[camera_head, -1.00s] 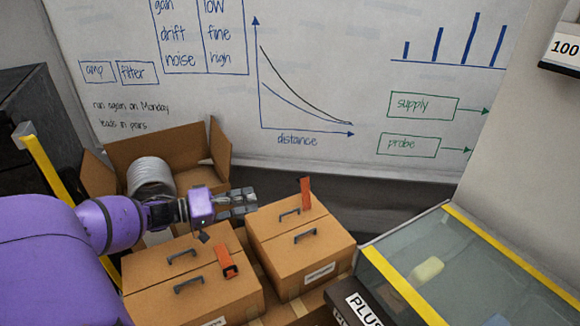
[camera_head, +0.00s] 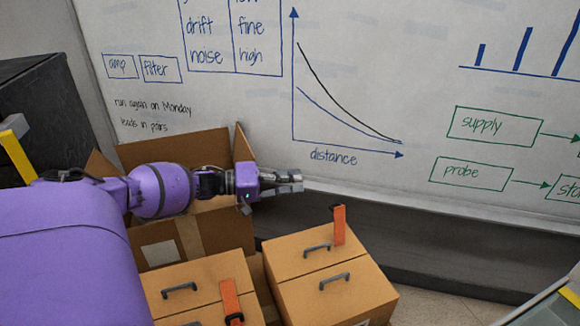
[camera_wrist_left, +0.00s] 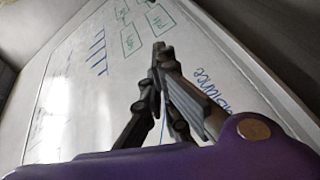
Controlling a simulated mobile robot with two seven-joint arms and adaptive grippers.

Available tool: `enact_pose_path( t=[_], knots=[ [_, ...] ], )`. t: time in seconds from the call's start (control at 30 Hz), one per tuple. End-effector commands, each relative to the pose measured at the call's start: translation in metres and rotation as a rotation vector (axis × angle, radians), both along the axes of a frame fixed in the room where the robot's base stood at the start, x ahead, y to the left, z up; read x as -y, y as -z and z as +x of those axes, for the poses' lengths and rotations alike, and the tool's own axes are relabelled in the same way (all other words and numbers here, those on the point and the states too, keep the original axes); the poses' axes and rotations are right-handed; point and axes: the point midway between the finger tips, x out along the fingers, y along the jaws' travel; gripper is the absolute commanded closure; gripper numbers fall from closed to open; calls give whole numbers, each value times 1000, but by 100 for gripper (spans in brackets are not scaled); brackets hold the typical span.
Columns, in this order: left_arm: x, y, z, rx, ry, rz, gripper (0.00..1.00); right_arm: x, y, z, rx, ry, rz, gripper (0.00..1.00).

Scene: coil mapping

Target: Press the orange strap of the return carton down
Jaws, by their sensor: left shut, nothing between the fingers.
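Two closed brown cartons with dark handles stand side by side. The right carton (camera_head: 330,295) has an orange strap (camera_head: 340,225) that stands upright at its back edge. The left carton (camera_head: 185,275) has an orange strap (camera_head: 230,300) on its top, cut off at the lower edge. I cannot tell which one is the return carton. My left gripper (camera_head: 297,181) is shut and empty, above and left of the upright strap, apart from it. In the left wrist view its fingers (camera_wrist_left: 162,50) are together before the whiteboard. My right gripper is not in view.
An open brown box (camera_head: 210,230) stands behind the left carton, partly covered by my left arm. A whiteboard (camera_head: 340,60) covers the back wall. A yellow-edged case (camera_head: 560,298) is at the lower right. Bare floor (camera_head: 440,305) shows right of the right carton.

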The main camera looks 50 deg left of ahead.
Motion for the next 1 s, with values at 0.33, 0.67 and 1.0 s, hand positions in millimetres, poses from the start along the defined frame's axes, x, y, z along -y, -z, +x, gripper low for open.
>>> enact_pose_path(
  t=[0.33, 0.67, 1.0],
  knots=[
    [44, 12, 47, -5, 1, -4, 100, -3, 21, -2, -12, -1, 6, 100],
    [68, 19, 39, -1, 0, 1, 100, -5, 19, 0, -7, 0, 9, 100],
    [68, 19, 39, 0, -1, 1, 100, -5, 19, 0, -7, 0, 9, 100]
  ],
)
